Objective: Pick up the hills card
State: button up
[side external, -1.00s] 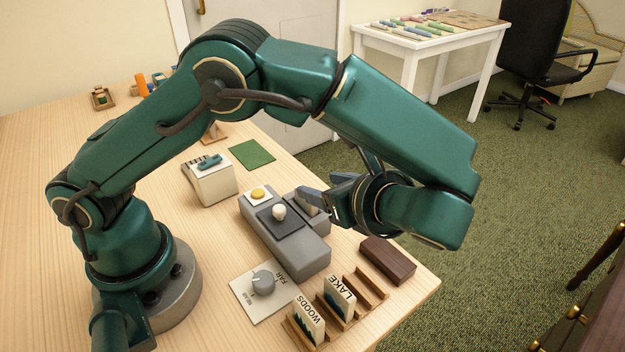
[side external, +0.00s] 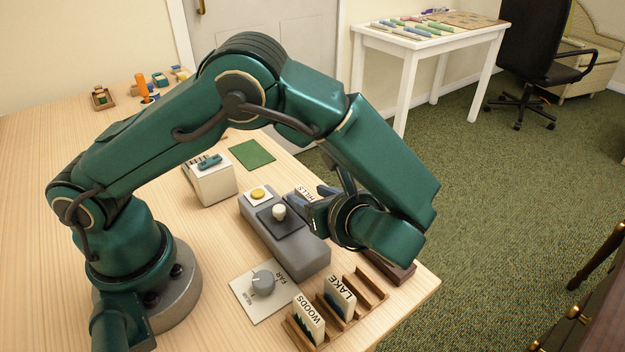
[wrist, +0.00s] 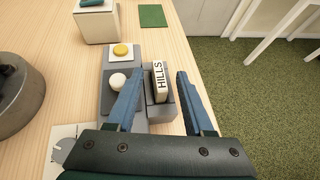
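The hills card (wrist: 159,84), white with black letters reading HILLS, stands upright at the grey block (wrist: 161,114) on the right of the grey console. In the side view the card (side external: 302,192) shows only in part behind my gripper. My gripper (wrist: 161,72) is open, with one blue-grey finger on each side of the card in the wrist view. I see gaps between the card and both fingers there; whether the fingers are level with it in height is hard to tell. In the side view my gripper (side external: 314,203) is close beside the card.
The grey console (side external: 305,257) carries a white knob (side external: 279,211) and a yellow button (side external: 258,194) close by. A wooden rack (side external: 345,317) holds the woods card (side external: 309,319) and lake card (side external: 340,297). A dark brown block (side external: 403,272) is partly hidden. A dial plate (side external: 247,298) lies in front.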

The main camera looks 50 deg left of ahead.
grip_shut()
